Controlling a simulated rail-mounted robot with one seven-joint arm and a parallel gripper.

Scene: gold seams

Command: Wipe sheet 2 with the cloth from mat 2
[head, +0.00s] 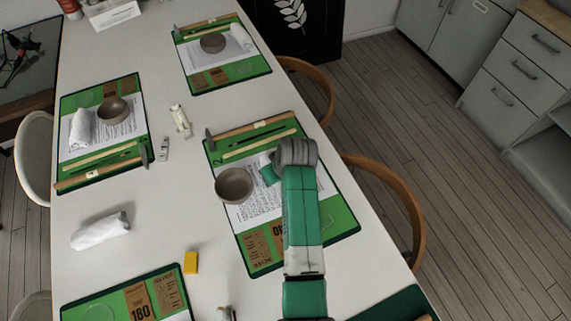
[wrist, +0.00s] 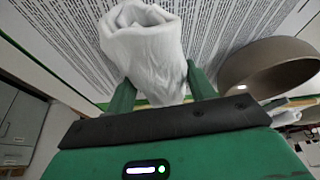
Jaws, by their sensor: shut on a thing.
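My gripper (wrist: 160,92) is shut on a white rolled cloth (wrist: 145,45), with one green finger on each side of it. The cloth is over a printed sheet (wrist: 235,25); I cannot tell if it touches. In the head view my gripper (head: 268,172) is above the green mat (head: 342,218) at centre right, with the printed sheet (head: 250,208) under it. My arm hides part of this sheet and most of the cloth. A brown bowl (head: 234,185) stands at the sheet's left; it also shows in the wrist view (wrist: 268,68).
Two further mats, at left (head: 133,116) and at the back (head: 262,67), hold bowls, sheets and rolled cloths. Another rolled cloth (head: 100,231) lies on the bare table. A yellow block (head: 191,262) and a small bottle (head: 180,120) stand nearby. Chairs line the table edges.

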